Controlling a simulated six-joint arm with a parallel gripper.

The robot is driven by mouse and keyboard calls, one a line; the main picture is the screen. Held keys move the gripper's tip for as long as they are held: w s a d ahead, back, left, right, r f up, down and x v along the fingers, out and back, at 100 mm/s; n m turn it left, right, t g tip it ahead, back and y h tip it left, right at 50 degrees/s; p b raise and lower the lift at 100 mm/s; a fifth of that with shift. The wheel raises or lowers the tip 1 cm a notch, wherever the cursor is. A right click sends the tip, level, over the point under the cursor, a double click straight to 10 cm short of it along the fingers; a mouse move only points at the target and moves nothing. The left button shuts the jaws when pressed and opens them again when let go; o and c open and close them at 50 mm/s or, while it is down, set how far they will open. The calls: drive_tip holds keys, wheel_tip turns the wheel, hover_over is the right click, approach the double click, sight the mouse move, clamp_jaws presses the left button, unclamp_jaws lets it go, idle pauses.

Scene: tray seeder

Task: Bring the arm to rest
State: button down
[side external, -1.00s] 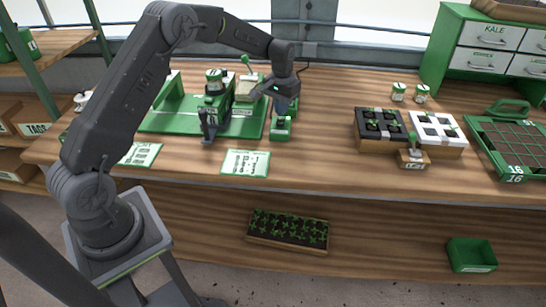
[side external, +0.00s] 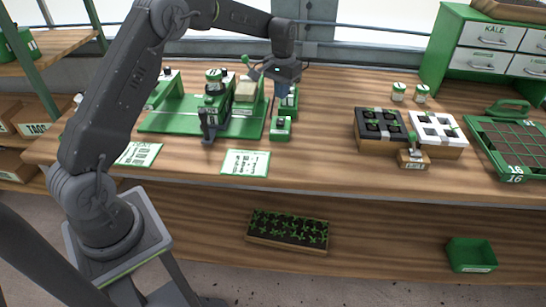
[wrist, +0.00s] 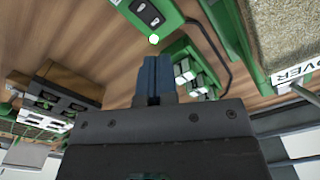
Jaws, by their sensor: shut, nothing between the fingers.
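My gripper (side external: 288,88) is raised above the wooden bench (side external: 330,130), near the right end of the green seeder machine (side external: 160,122). In the wrist view my gripper (wrist: 154,72) shows its blue fingertips pressed together, with nothing between them. A small green switch box (side external: 281,128) sits on the bench below and in front of it. The switch box also shows at the top of the wrist view (wrist: 150,18). A green holder (wrist: 190,70) is just right of the fingertips in the wrist view, partly hidden by the gripper body.
A black tray (side external: 379,125) and a white tray (side external: 437,130) stand right of centre. A green gridded frame (side external: 515,150) and a drawer cabinet (side external: 455,65) are farther right. Printed cards (side external: 246,163) lie at the bench's front. Bench between the switch box and black tray is clear.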

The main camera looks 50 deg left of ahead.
drive_tip(key=s+d+r+m+t, duration=0.1)
drive_tip(key=s+d+r+t, duration=0.1)
drive_tip(key=s+d+r, duration=0.45)
drive_tip(key=s+d+r+m+t, duration=0.1)
drive_tip(key=s+d+r, duration=0.3)
drive_tip(key=s+r, duration=0.5)
drive_tip(key=s+d+f+t, duration=0.1)
drive_tip(key=s+d, duration=0.1)
drive_tip(key=s, duration=0.7)
drive_tip(key=s+d+f+m+t, duration=0.1)
drive_tip(key=s+d, duration=0.2)
drive_tip(key=s, duration=0.5)
drive_tip(key=shift+s+f+t, duration=0.25)
drive_tip(key=shift+s+t, duration=0.05)
drive_tip(key=shift+s, duration=0.1)
